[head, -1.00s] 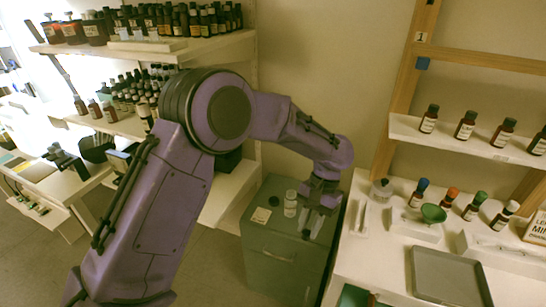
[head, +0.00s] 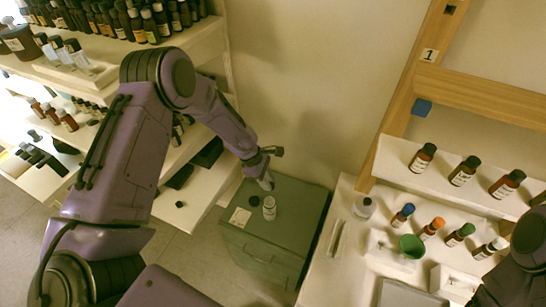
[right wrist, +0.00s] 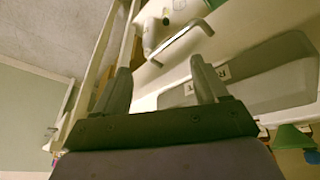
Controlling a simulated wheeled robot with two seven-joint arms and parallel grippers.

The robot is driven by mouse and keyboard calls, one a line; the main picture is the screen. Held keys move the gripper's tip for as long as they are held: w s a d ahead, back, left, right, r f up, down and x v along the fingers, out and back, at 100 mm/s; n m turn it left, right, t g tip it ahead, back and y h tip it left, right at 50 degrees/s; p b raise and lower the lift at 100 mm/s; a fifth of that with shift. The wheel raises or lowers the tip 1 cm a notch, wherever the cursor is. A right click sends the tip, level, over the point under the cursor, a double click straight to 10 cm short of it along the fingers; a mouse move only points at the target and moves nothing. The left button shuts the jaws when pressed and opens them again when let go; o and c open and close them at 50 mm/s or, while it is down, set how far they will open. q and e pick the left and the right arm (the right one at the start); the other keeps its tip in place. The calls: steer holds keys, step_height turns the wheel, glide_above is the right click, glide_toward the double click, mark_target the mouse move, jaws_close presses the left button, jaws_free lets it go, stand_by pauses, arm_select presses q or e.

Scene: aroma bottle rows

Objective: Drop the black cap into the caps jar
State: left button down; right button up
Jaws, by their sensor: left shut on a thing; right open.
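A small pale jar (head: 269,208) with a label, apparently the caps jar, stands upright on the grey-green cabinet (head: 290,215); its label is too small to read. My left gripper (head: 266,182) is just above the jar in the head view, pointing down. It is shut, apparently on the black cap, which is too small to make out between the fingers. My right gripper (right wrist: 162,85) is open and empty in the right wrist view, with a pale worktop beyond its fingers. Part of my right arm shows at the right edge of the head view.
A pale card (head: 240,217) lies left of the jar. Shelves of bottles (head: 110,20) stand at the left. The white worktop (head: 320,265) at the right holds a glass jar (head: 363,208), a green funnel (head: 412,246) and several capped bottles. A small dark object (head: 180,204) lies left of the cabinet.

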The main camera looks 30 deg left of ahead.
arm_select(q)
steer(key=b, duration=0.5)
glide_above(270, 209)
steer(key=w+a, duration=0.2)
steer(key=a, duration=0.1)
step_height(270, 209, down, 7)
steer(key=shift+s+d, duration=0.25)
arm_select(e)
steer(key=f, duration=0.4)
steer(key=shift+s+d+f, duration=0.15)
steer(key=shift+s+f, duration=0.25)
arm_select(q)
steer(key=c, duration=0.9)
jaws_free()
steer(key=shift+f, duration=0.1)
steer(key=shift+o, duration=0.2)
